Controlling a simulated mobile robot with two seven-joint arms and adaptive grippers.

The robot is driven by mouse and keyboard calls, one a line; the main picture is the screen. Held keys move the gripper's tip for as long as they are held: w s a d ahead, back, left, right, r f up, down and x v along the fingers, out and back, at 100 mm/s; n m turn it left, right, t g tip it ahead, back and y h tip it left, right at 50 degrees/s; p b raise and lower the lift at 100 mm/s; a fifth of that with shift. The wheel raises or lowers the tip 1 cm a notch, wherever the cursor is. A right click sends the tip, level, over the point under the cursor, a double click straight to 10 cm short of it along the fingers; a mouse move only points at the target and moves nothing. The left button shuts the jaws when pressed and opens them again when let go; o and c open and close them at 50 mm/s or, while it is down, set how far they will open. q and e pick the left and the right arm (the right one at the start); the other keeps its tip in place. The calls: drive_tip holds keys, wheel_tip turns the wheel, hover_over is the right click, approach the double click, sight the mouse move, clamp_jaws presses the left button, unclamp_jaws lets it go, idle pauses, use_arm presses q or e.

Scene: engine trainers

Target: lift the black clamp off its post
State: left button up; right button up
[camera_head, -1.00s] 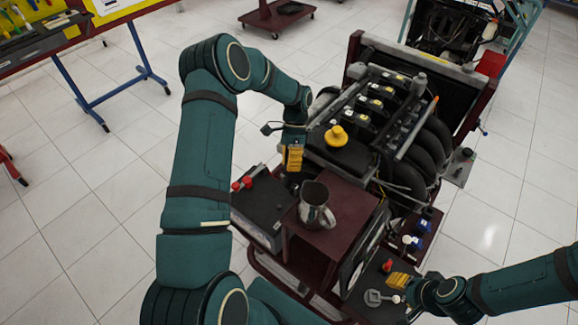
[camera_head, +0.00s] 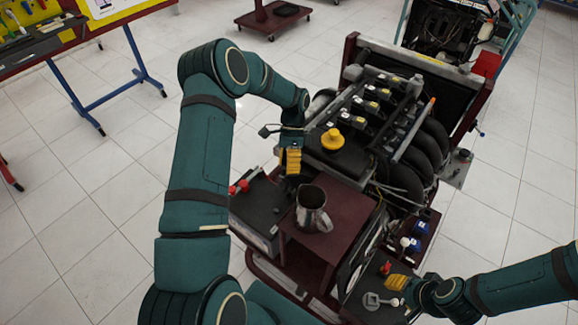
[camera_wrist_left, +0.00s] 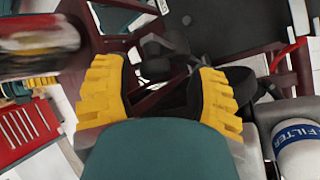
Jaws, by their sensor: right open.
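My left gripper (camera_head: 291,161) has yellow finger pads and hangs above the far right corner of the black battery (camera_head: 262,207), beside the engine. In the left wrist view its two fingers (camera_wrist_left: 158,85) stand apart. Dark shapes show between and beyond them, and I cannot tell which of these is the black clamp or its post. In the head view that spot is largely hidden by the gripper. Red clamp parts (camera_head: 239,187) sit at the battery's left end. My right gripper (camera_head: 397,283) is open at the lower right, near a grey round-ended part (camera_head: 372,300).
A metal pitcher (camera_head: 312,209) stands on the dark red stand (camera_head: 300,236), close to the left gripper. The engine (camera_head: 375,110), with a yellow cap (camera_head: 333,138), rises behind. A white filter (camera_wrist_left: 302,150) is at the wrist view's right. Open floor lies left.

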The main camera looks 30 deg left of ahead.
use_arm(q)
drive_tip(key=shift+r, duration=0.1)
drive_tip(key=v, duration=1.2)
